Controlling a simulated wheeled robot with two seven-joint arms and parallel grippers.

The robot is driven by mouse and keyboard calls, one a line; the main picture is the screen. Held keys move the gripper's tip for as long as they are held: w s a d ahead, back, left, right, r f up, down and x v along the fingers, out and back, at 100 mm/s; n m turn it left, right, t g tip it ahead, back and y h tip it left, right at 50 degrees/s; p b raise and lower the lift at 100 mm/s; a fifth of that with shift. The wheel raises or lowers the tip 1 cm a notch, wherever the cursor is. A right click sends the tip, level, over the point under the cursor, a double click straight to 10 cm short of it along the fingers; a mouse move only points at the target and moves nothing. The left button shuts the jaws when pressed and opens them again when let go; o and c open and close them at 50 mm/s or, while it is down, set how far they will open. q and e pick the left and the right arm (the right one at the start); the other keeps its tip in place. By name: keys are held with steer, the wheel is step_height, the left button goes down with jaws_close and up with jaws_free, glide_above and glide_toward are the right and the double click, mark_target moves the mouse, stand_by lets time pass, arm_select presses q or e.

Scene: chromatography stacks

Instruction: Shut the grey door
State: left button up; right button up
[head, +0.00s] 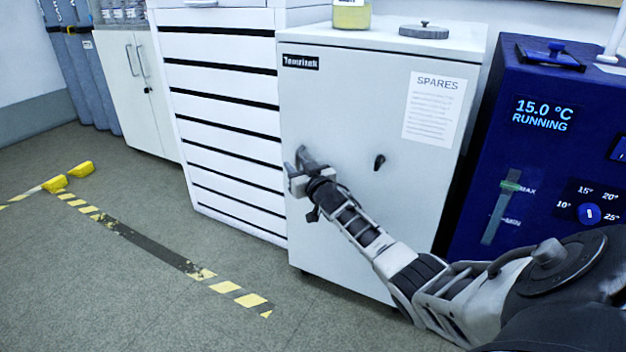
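The grey door (345,115) is the front of a light grey cabinet, with a "SPARES" sheet (434,108) at its upper right and a small black handle (379,161) right of its middle. The door looks flush or nearly flush with the cabinet; I cannot tell whether a thin gap is left. My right gripper (297,160) is in front of the door near its left edge, left of the handle. I cannot tell whether it touches the door or how far its fingers are apart. My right forearm hides the door's lower right part. My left gripper is out of view.
A white drawer unit (222,110) stands left of the cabinet, and a blue chiller (545,80) reading "15.0 °C RUNNING" stands right. A jar (351,15) and a grey lidded disc (424,31) sit on the cabinet top. The floor at left is open, with striped tape (150,240).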

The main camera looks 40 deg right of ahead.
arm_select(q)
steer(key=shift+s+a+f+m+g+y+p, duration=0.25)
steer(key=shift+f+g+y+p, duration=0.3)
steer(key=shift+p, duration=0.5)
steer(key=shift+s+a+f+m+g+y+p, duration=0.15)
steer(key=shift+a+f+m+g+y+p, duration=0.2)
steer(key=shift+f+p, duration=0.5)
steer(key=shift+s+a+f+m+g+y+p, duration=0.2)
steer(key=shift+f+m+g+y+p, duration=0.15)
steer(key=shift+p, duration=0.9)
arm_select(e)
steer(key=v, duration=1.4)
steer(key=shift+s, duration=0.35)
steer(key=shift+a, duration=0.1)
